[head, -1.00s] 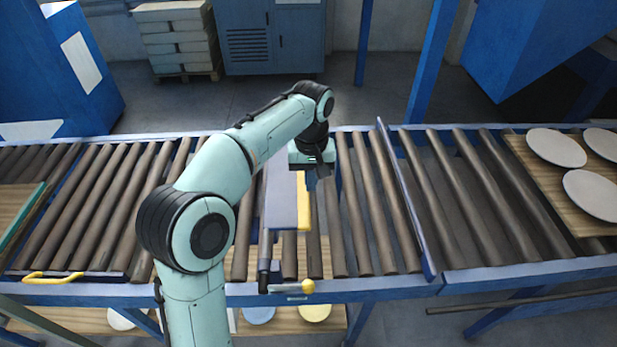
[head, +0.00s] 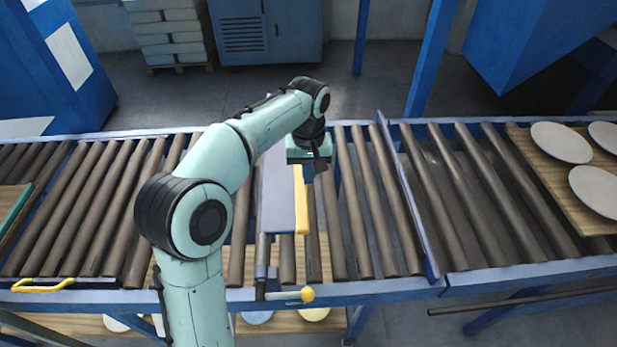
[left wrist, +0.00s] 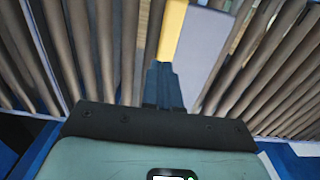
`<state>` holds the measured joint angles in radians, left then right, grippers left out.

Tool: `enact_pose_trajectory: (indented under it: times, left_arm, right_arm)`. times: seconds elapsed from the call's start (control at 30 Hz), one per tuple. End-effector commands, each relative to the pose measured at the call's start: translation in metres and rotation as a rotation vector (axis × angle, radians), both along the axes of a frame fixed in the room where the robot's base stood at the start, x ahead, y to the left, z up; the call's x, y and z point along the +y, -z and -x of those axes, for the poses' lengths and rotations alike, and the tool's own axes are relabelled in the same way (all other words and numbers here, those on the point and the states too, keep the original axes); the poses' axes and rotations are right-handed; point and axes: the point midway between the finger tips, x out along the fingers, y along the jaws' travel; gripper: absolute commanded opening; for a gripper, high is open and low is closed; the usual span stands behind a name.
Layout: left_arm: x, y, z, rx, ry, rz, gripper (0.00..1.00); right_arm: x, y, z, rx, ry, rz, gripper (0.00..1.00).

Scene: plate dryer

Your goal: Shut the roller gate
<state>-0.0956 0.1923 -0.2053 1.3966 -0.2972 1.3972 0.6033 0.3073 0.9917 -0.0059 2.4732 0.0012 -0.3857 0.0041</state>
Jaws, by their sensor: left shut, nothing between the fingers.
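The roller gate appears as a flat grey-blue panel (head: 278,200) with a yellow edge strip (head: 301,200), lying across the rollers in the head view. Near its front end are a dark post and a lever with a yellow knob (head: 307,294). My left gripper (head: 319,165) is at the far end of the panel, beside the yellow edge. In the left wrist view its fingers (left wrist: 162,85) are together and empty, close to the yellow strip (left wrist: 171,35) and the panel (left wrist: 203,45). I cannot tell whether they touch it. My right gripper is not in view.
A blue rail (head: 405,200) crosses the conveyor right of the gate. A wooden board with white plates (head: 561,142) lies at the far right. Another board (head: 15,205) is at the left, near a yellow handle (head: 43,285). Rollers between gate and rail are bare.

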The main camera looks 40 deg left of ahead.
Motion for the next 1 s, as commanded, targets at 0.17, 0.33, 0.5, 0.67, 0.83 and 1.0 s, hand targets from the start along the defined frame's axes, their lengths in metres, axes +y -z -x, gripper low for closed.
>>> enact_pose_trajectory:
  times: [0.17,0.33,0.5,0.67,0.83,1.0]
  left_arm:
    - [0.000,0.044,0.002,0.007,-0.001,0.001,0.00]
    - [0.000,0.078,0.002,0.006,0.000,0.000,0.00]
    - [0.000,0.102,0.001,0.004,-0.001,0.000,0.00]
    - [0.000,0.112,0.001,0.001,0.000,0.000,0.00]
    - [0.000,0.114,0.000,0.001,0.000,0.001,0.00]
    - [0.000,0.114,0.000,0.001,0.000,0.001,0.00]
  right_arm:
    - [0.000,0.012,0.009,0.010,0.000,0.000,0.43]
    - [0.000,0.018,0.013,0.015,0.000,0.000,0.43]
    - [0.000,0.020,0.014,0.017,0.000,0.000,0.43]
    - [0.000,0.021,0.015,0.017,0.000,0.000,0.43]
    - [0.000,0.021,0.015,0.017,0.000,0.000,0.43]
    - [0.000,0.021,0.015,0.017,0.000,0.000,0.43]
